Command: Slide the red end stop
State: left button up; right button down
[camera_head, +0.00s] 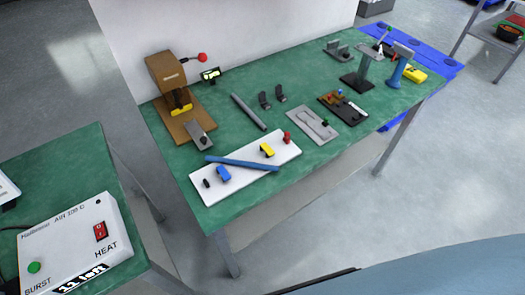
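A small red block (287,137), which looks like the red end stop, stands at the far right end of a white board (244,178) on the green table. A yellow block (267,150) stands to its left on the board. A long blue bar (242,163) lies across the board, with a blue block (223,174) and a small black piece (206,183) near the left end. Neither of my grippers is in view.
Behind the board stand a brown press-like device (168,82), a grey bar (249,112) and a grey plate (313,123). Fixtures crowd the table's right end. A white box (75,243) with a red switch sits on a separate green table at left.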

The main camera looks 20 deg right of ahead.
aim_at(287, 140)
jog(key=u, duration=0.05)
jog(key=k, duration=0.55)
jog(key=z, duration=0.75)
jog(key=i, duration=0.65)
jog(key=z, duration=0.05)
